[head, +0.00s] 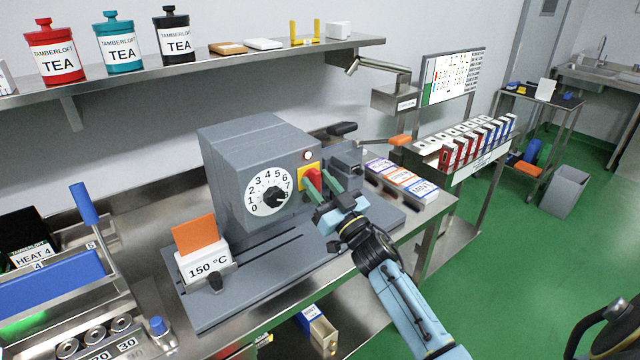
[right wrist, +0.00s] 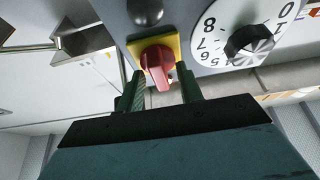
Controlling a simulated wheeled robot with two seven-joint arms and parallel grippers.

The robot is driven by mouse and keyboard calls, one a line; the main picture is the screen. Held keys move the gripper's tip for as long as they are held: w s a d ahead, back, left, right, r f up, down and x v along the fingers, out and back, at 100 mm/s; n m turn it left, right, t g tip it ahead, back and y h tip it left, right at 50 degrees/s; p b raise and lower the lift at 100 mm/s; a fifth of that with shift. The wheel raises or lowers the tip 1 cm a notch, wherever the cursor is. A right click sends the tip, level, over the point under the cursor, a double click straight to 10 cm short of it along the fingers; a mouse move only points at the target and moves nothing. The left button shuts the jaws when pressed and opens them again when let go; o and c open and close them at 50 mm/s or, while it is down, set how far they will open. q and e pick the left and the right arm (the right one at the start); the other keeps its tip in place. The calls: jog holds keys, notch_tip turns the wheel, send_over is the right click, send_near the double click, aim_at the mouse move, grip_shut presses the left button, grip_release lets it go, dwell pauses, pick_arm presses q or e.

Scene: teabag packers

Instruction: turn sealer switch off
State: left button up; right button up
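The sealer (head: 240,150) is a grey box on the steel bench, with a white numbered dial (head: 268,192) on its front. Its switch is a red knob (head: 312,176) on a yellow plate, right of the dial; the red knob (right wrist: 157,68) also shows in the right wrist view, its handle pointing down the picture. My right gripper (head: 322,184) is at the switch, its green fingers partly covering it in the head view. In the right wrist view the fingers of the gripper (right wrist: 163,87) stand apart, one on each side of the knob. Contact cannot be told. My left gripper is out of view.
A small round lamp (head: 307,155) sits above the switch. Tea packets (head: 400,178) lie right of the sealer. A shelf (head: 200,62) with tea tins runs above. The green floor (head: 530,270) at right is largely clear.

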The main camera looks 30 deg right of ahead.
jog(key=shift+c, duration=0.2)
grip_shut()
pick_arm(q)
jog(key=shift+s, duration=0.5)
